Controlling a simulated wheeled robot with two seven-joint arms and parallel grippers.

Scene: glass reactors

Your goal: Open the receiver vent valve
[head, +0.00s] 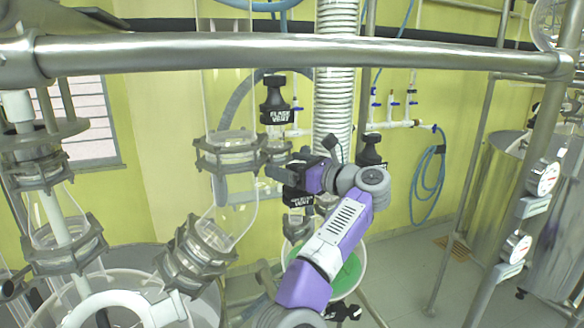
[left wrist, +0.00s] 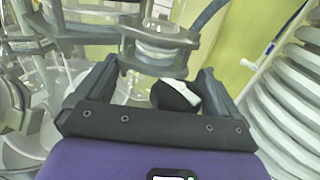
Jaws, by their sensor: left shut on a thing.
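The receiver vent valve has a black knob (head: 297,198) with a white label, partly covered by my gripper in the head view. It sits on glass fittings below and right of the flask clamps. My left gripper (head: 291,173) reaches it from the right and is shut on the knob. In the left wrist view, the black knob (left wrist: 174,95) with its white label edge lies between the fingers of my left gripper (left wrist: 158,78), nearer the right finger. How far the valve is turned cannot be told. My right gripper is not in view.
A similar black knob labelled FLASK VENT (head: 274,104) stands above and left. A metal rail (head: 300,50) crosses in front. Clamped glass joints (head: 196,252) stand at left, a white ribbed hose (head: 335,100) behind, and another black knob (head: 371,152) right of the gripper.

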